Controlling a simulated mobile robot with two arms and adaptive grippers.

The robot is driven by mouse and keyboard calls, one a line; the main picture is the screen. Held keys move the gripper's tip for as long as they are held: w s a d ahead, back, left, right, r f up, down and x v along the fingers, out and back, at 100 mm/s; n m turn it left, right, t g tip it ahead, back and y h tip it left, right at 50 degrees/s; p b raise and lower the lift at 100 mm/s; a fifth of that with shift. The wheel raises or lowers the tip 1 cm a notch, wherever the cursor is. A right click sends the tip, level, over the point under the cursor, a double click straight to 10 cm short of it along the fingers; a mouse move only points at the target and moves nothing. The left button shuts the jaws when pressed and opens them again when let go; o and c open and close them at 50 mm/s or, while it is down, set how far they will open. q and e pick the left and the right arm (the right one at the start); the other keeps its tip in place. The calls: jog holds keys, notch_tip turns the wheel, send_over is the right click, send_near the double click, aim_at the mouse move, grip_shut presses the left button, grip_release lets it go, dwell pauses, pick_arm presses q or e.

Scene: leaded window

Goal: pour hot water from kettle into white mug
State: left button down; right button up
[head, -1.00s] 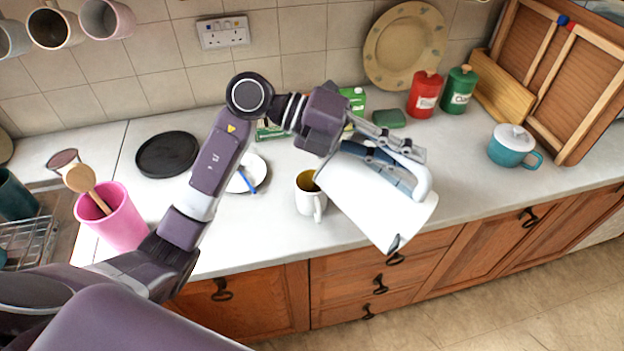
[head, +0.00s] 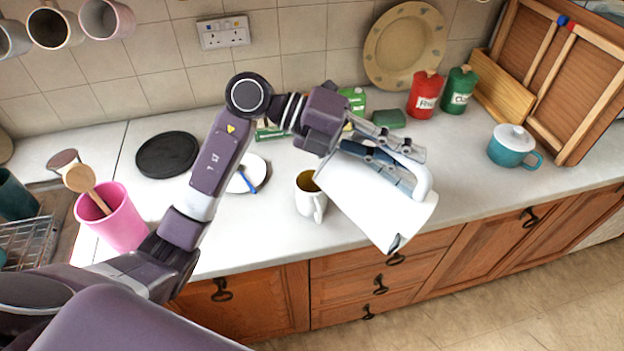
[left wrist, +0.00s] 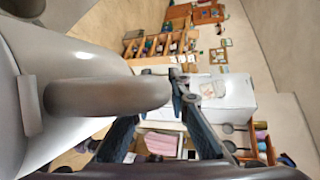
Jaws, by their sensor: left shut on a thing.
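The white kettle (head: 365,205) hangs tilted over the counter's front edge, just right of the mug. My left gripper (head: 402,168) is shut on its handle (head: 423,182). In the left wrist view the kettle body (left wrist: 60,45) fills the left side, with the handle (left wrist: 105,95) by the gripper fingers. The white mug (head: 310,204) stands upright on the counter, its handle towards the front. Its inside looks yellow-brown. I see no stream of water, and I cannot make out the kettle's spout clearly. My right gripper is not in view.
A white plate with a blue item (head: 246,181) and a black round mat (head: 167,154) lie left of the mug. A pink utensil pot (head: 118,222) stands further left. Red (head: 424,95) and green (head: 460,90) canisters and a teal pot (head: 512,150) stand right. The right counter front is clear.

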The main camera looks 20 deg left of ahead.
aim_at(423, 187)
pick_arm(q)
jog(key=shift+r, duration=0.3)
jog(key=shift+d+f, duration=0.15)
jog(key=shift+d, duration=0.05)
jog(key=d+f+y+p, duration=0.1)
jog(key=f, duration=0.1)
jog(key=s+d+f+y+p, duration=0.1)
jog(key=d, duration=0.1)
jog(key=shift+f+m, duration=0.35)
jog(key=shift+m, duration=0.05)
jog(key=shift+d+f+y, duration=0.25)
jog(key=shift+f+y, duration=0.05)
jog(key=shift+y, duration=0.1)
jog(key=shift+d+p, duration=0.15)
jog(key=shift+p, duration=0.5)
jog(key=shift+s+d+f+y, duration=0.15)
jog(key=shift+d+f+y, duration=0.05)
jog(key=shift+f+y, duration=0.1)
jog(key=shift+r, duration=0.1)
